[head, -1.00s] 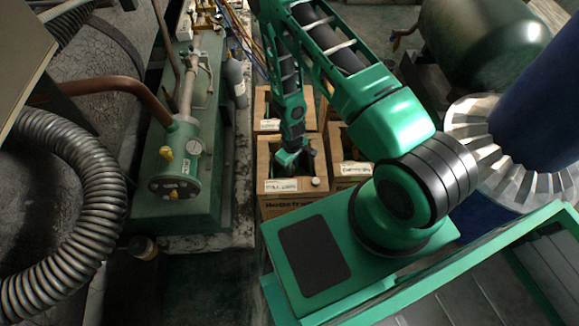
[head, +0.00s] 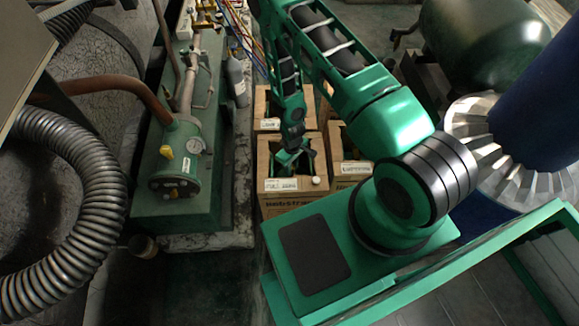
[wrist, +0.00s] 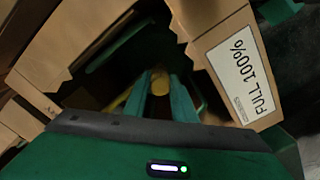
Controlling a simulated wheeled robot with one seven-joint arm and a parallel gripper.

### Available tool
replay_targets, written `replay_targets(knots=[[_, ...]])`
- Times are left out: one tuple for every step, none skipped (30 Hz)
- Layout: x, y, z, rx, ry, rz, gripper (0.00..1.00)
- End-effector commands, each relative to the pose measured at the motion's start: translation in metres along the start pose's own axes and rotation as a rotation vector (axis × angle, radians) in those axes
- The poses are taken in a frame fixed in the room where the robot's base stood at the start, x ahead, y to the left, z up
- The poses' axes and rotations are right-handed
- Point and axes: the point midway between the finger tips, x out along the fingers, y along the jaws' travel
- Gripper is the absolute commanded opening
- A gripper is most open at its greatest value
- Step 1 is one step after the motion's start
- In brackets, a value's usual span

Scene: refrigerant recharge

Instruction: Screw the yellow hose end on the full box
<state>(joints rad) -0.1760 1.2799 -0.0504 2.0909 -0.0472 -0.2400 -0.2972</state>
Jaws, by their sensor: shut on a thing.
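The full box (head: 292,200) is a brown carton in front of my arm, with a white label. In the wrist view its label (wrist: 241,72) reads "FULL 100%". My gripper (head: 291,158) reaches down into the open top of this box. In the wrist view my gripper (wrist: 160,88) has its green fingers closed around a yellow cylindrical piece, the yellow hose end (wrist: 160,80). The inside of the box is dark, and I cannot tell whether the hose end touches a fitting there.
Another carton (head: 351,168) stands to the right and one (head: 270,125) behind. A green machine (head: 178,160) with a gauge and pipes is at the left. A ribbed grey hose (head: 85,175) curves at far left. Coloured hoses (head: 257,55) run behind the boxes.

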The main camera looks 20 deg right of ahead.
Motion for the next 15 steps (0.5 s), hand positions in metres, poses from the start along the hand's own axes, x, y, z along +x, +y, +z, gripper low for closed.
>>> replay_targets(knots=[[0.0008, 0.0000, 0.0001, 0.000, 0.000, 0.000, 0.02], [0.0012, 0.0001, 0.0000, 0.000, 0.000, 0.000, 0.02], [0.0017, 0.0000, 0.0000, 0.000, 0.000, 0.000, 0.02], [0.0021, 0.0001, 0.0000, 0.000, 0.000, 0.000, 0.02], [0.0025, 0.0001, 0.0000, 0.000, 0.000, 0.000, 0.02], [0.0030, 0.0001, -0.0001, 0.000, 0.000, 0.000, 0.02], [0.0034, 0.0002, -0.0001, 0.000, 0.000, 0.000, 0.02], [0.0038, 0.0002, -0.0001, 0.000, 0.000, 0.000, 0.02], [0.0043, 0.0002, -0.0001, 0.000, 0.000, 0.000, 0.02], [0.0047, 0.0002, -0.0001, 0.000, 0.000, 0.000, 0.02], [0.0050, 0.0002, -0.0002, 0.000, 0.000, 0.000, 0.02], [0.0055, 0.0002, -0.0002, 0.000, 0.001, 0.000, 0.02], [0.0059, 0.0002, -0.0002, 0.000, 0.001, 0.000, 0.02], [0.0062, 0.0003, -0.0003, 0.000, 0.001, 0.000, 0.02], [0.0067, 0.0003, -0.0003, 0.001, 0.001, 0.000, 0.02]])
